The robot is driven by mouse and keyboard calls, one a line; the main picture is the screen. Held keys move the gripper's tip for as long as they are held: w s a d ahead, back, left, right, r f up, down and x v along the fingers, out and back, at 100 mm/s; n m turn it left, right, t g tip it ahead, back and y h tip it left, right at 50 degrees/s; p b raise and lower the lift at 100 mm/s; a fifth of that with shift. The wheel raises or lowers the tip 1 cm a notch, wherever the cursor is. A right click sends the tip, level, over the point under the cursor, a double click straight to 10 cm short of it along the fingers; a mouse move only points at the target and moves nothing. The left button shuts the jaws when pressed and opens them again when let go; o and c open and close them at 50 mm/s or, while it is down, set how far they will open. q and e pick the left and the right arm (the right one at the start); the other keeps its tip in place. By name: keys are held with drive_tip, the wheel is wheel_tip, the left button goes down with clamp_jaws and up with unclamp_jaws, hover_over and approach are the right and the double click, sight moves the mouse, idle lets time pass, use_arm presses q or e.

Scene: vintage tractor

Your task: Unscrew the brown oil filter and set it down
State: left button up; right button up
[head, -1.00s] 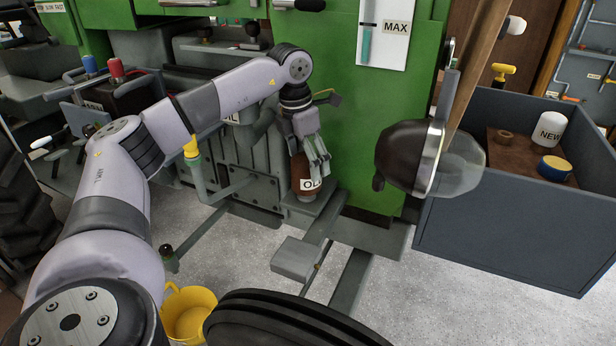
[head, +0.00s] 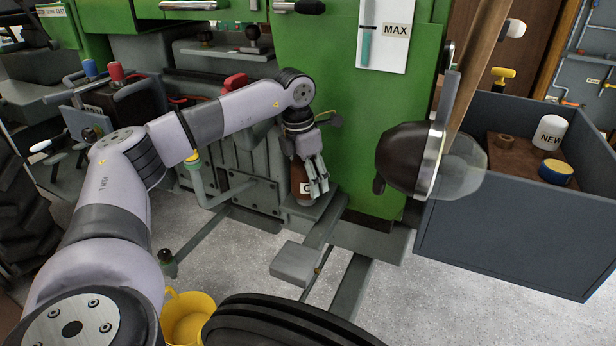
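The brown oil filter (head: 296,180), with a white label partly covered, is upright low on the tractor's side, just above or on a grey step. My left gripper (head: 317,188) is at the filter, its fingers pointing down and covering its right side and part of the label. The fingers overlap the filter, but I cannot tell whether they grip it or stand open around it. The filter's top is hidden by the gripper. My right gripper is not in view.
A blue-grey bin (head: 510,220) at right has a brown shelf with a white filter marked NEW (head: 550,132) and a blue-yellow can (head: 556,171). A lamp (head: 410,160) juts out right of the gripper. A yellow jug (head: 185,318) stands on the floor.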

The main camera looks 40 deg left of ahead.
use_arm(q)
drive_tip(key=c, duration=0.9)
drive_tip(key=n, duration=0.5)
drive_tip(key=shift+a+n+y, duration=0.1)
drive_tip(key=shift+n+y, duration=0.3)
drive_tip(key=shift+c, duration=0.2)
drive_tip(key=n, duration=0.3)
drive_tip(key=n+y, duration=0.1)
drive_tip(key=n, duration=0.2)
drive_tip(key=shift+s+a+r+g, duration=0.1)
drive_tip(key=shift+a+g, duration=0.05)
drive_tip(key=shift+g, duration=0.15)
drive_tip(key=o, duration=1.1)
drive_tip(key=shift+o, duration=0.4)
drive_tip(key=m+h, duration=0.1)
drive_tip(key=m, duration=1)
drive_tip(key=shift+d+m+h, duration=0.25)
drive_tip(key=shift+m+h, duration=0.15)
